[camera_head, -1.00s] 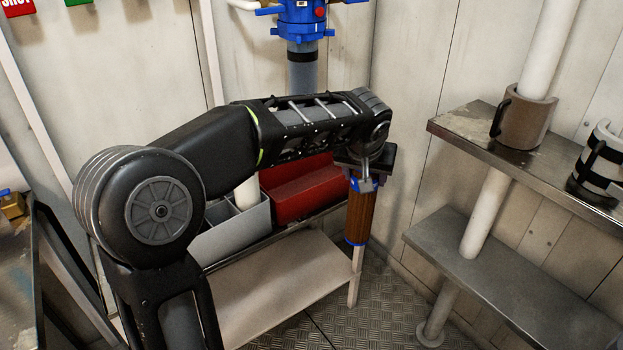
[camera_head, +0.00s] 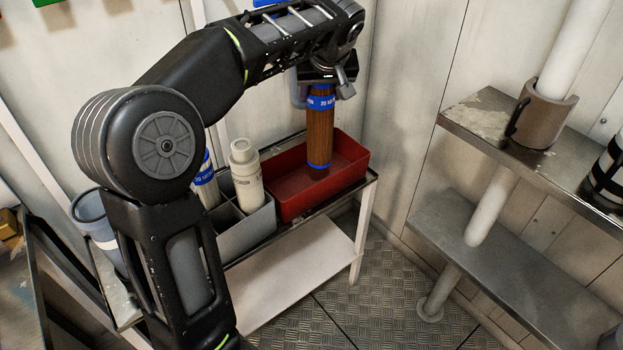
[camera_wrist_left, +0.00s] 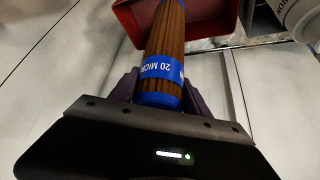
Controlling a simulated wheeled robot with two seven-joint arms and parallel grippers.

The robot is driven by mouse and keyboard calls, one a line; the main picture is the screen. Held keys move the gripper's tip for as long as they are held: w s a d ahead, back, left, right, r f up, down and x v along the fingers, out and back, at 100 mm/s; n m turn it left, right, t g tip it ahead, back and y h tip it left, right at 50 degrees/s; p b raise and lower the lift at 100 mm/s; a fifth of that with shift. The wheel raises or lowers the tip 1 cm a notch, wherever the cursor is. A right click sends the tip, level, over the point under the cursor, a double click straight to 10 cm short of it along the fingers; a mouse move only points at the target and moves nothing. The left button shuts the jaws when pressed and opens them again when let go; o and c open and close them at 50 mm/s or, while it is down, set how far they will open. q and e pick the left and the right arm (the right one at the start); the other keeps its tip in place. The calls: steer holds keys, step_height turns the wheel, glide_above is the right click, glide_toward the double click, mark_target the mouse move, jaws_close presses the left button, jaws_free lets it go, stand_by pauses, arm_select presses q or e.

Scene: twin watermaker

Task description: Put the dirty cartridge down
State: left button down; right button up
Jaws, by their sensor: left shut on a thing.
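The dirty cartridge (camera_head: 320,135) is a brown pleated cylinder with blue ends and a blue "20 MICRON" band. My left gripper (camera_head: 326,84) is shut on its upper end and holds it nearly upright. In the head view its lower end overlaps the red bin (camera_head: 285,210), an open box on the stand; I cannot tell whether it touches the bin floor. In the left wrist view the cartridge (camera_wrist_left: 168,50) runs from between the fingers (camera_wrist_left: 158,92) toward the red bin (camera_wrist_left: 128,20). My right gripper is not in view.
A grey divided box (camera_head: 250,228) beside the red bin holds a white cartridge (camera_head: 246,175) and a blue-banded one (camera_head: 206,182). A grey-blue cup-shaped housing (camera_head: 92,215) stands at the left. The stand's lower shelf (camera_head: 290,275) is bare. Metal shelves (camera_head: 480,125) are at the right.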

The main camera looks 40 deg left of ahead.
mark_target(320, 131)
arm_select(q)
steer(key=shift+f+b, duration=0.6)
steer(key=shift+f, duration=2.6)
steer(key=shift+f+b, duration=0.35)
steer(key=shift+f, duration=1.4)
steer(key=shift+f, duration=0.15)
steer(key=c, duration=0.5)
jaws_free()
